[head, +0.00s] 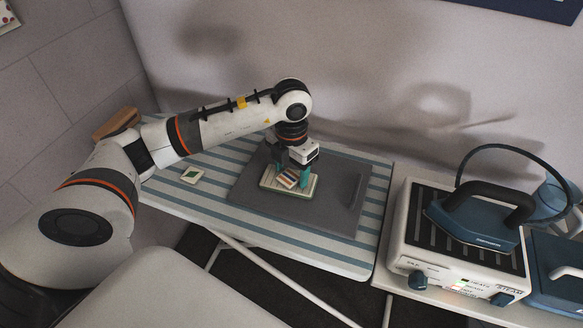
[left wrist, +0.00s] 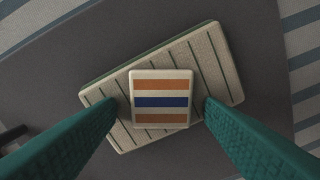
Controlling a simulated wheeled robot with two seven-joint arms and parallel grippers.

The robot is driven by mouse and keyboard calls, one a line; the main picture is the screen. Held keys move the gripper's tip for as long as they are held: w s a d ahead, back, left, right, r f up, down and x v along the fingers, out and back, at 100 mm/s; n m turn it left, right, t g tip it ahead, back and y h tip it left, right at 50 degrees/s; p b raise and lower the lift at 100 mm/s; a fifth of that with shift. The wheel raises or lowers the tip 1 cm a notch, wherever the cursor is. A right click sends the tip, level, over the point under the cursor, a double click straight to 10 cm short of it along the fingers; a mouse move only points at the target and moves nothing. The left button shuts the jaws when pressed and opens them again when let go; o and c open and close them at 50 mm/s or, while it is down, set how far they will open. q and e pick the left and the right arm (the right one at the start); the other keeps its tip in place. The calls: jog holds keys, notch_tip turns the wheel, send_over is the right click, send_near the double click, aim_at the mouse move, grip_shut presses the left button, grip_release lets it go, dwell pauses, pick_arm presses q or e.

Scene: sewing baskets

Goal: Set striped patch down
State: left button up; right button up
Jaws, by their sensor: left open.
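The striped patch (left wrist: 161,99), cream with orange and blue bands, lies on a larger cream pad with dark lines (left wrist: 207,62) in the left wrist view. In the head view the patch (head: 287,179) and the pad (head: 268,184) sit on a grey mat (head: 338,190). My left gripper (head: 292,178) is open, pointing down over the pad. Its teal fingers (left wrist: 160,108) stand on either side of the patch, with gaps visible between them and its edges. My right gripper is not in view.
The striped ironing board (head: 210,205) carries the mat. A small white patch with a green shape (head: 192,175) lies left of the mat. A steam station with an iron (head: 470,220) stands at the right. A wall rises behind the board.

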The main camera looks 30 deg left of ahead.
aim_at(291, 175)
pick_arm(q)
jog(key=shift+r, duration=0.1)
jog(key=shift+r, duration=0.25)
notch_tip(291, 175, up, 12)
jog(key=shift+f+b, duration=0.2)
jog(key=shift+b, duration=0.15)
